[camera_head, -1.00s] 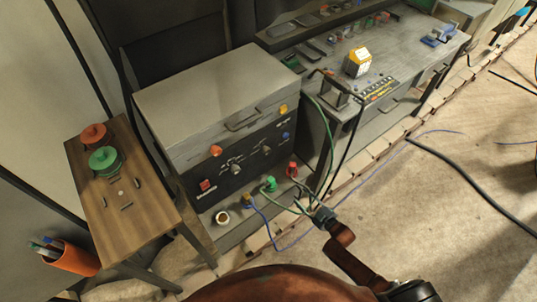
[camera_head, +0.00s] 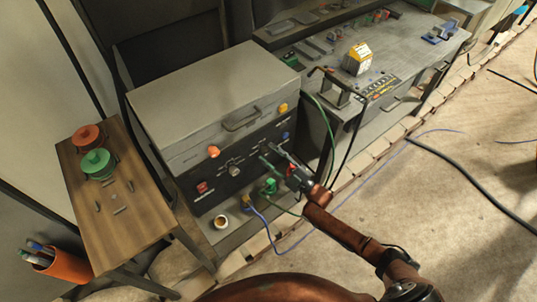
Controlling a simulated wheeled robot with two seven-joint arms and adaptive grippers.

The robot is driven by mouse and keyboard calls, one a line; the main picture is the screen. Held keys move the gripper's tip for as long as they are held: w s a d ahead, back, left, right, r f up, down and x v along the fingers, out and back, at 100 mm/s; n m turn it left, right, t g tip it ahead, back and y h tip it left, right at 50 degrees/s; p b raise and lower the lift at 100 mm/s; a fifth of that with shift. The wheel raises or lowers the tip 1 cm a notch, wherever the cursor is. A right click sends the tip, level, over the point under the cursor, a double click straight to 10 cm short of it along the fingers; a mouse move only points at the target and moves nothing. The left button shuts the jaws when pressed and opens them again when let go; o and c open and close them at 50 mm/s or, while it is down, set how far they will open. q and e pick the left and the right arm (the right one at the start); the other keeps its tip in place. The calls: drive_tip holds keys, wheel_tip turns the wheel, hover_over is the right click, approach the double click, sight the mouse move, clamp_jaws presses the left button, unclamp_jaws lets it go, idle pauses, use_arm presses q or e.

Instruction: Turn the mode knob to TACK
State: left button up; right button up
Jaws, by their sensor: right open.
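A dark control panel (camera_head: 215,183) on the front of a grey metal box carries two small grey knobs with unreadable markings. The left knob (camera_head: 235,170) is in clear view. The other knob, further right, is partly hidden by my right gripper (camera_head: 269,153). I cannot tell which one is the mode knob or where its pointer stands. My right gripper is open, its two fingers apart and pointing at the panel by the right knob. Whether they touch the knob cannot be told. My left gripper is not in view.
An orange button (camera_head: 213,152), a red switch (camera_head: 202,187) and a yellow piece (camera_head: 283,107) sit on the box. Below are a green plug (camera_head: 269,186) and a blue cable (camera_head: 268,226). A wooden side table (camera_head: 118,202) stands left. A workbench (camera_head: 395,65) stands right.

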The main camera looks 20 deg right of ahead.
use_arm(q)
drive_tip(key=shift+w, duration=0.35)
use_arm(e)
drive_tip(key=shift+w+a, duration=0.15)
drive_tip(key=shift+w, duration=0.05)
drive_tip(key=shift+c, duration=0.6)
clamp_jaws()
